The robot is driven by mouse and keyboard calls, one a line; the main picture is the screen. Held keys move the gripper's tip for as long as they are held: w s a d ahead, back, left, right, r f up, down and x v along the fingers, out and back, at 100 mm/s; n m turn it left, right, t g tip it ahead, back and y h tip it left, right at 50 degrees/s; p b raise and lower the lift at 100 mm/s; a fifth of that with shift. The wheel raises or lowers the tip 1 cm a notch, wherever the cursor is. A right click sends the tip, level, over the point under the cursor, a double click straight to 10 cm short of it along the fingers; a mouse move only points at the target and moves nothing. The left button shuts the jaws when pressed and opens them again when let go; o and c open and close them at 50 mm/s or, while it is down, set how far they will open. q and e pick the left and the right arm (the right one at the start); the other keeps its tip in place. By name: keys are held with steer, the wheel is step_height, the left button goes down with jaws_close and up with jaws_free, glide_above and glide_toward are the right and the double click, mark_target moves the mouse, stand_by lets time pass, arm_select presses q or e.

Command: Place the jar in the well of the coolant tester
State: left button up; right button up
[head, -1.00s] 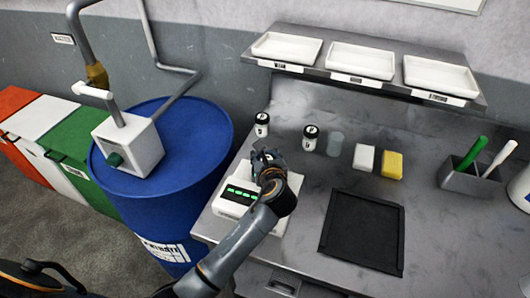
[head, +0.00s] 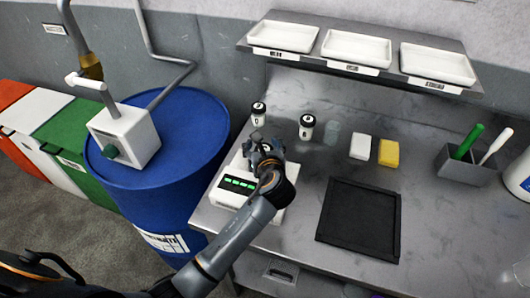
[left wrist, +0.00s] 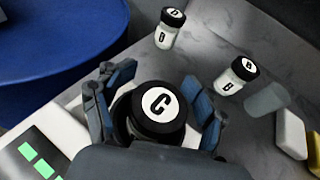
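The coolant tester (head: 226,197) is a white box with a lit green display, near the left end of the bench. The display also shows in the left wrist view (left wrist: 38,160). My left gripper (head: 263,148) is over the back part of the tester. In the left wrist view, a jar with a black lid marked C (left wrist: 160,104) stands between its fingers (left wrist: 157,80). The fingers are spread, with visible gaps beside the lid. A dark ring shows around the jar's lower part, apparently the well; its seating depth is hidden. My right gripper is not in view.
Jar D (head: 258,115) and jar B (head: 306,127) stand behind the tester. A clear cup (head: 331,133), white block (head: 360,147) and yellow block (head: 388,152) are to their right. A black mat (head: 358,220) lies right of the tester. A blue drum (head: 150,185) stands left.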

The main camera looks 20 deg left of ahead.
arm_select(q)
steer(key=v, duration=1)
steer(key=shift+s+d+r+b, duration=0.2)
steer(key=shift+s+b, duration=0.1)
steer(key=shift+s, duration=0.25)
